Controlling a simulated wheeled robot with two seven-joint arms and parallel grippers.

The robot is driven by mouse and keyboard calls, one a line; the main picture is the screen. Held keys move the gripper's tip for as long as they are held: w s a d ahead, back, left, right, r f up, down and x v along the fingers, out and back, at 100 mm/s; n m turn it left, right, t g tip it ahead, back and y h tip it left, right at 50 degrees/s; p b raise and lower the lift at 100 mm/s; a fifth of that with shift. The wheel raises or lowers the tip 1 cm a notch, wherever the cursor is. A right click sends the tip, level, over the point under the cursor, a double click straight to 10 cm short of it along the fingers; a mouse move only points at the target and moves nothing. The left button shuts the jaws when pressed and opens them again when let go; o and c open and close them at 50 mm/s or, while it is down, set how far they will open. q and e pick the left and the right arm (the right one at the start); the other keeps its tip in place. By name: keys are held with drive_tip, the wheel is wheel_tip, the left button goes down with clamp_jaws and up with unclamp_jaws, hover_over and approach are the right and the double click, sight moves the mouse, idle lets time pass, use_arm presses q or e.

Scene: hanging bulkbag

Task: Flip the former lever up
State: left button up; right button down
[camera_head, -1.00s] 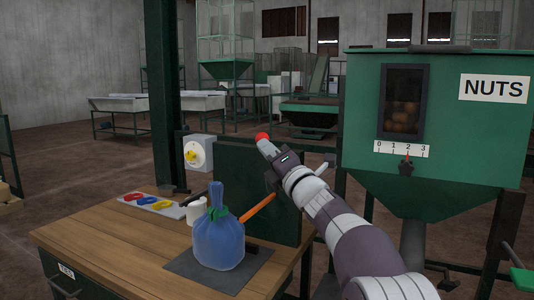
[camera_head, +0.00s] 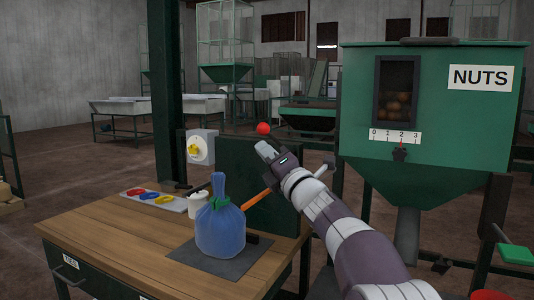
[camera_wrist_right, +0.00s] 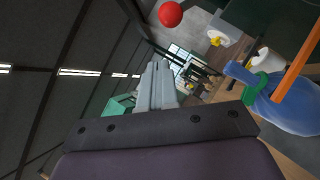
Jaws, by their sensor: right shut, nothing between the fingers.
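A red ball knob (camera_head: 263,128) shows just above the top edge of the dark green panel (camera_head: 240,170). I take it for the end of the former lever; its rod is hidden or too small to make out in the head view. The knob also shows in the wrist view (camera_wrist_right: 171,13), beyond my fingertips. My right gripper (camera_head: 264,148) is shut and empty, pointing up and left, its tips just below the knob in the picture. A gap shows between them in both views. In the wrist view the fingers (camera_wrist_right: 161,70) are together. My left gripper is out of view.
A tied blue bag (camera_head: 220,230) sits on a dark mat on the wooden table (camera_head: 130,245), with an orange bar (camera_head: 256,200) behind it. The green NUTS hopper (camera_head: 450,120) stands right.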

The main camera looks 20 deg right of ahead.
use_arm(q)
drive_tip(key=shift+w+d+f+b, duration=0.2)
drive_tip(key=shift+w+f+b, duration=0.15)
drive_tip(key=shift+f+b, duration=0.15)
use_arm(e)
drive_tip(key=v, duration=0.8)
drive_tip(key=shift+d, duration=0.25)
drive_tip(key=shift+s, duration=0.15)
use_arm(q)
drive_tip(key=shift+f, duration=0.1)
use_arm(e)
drive_tip(key=shift+f, duration=0.1)
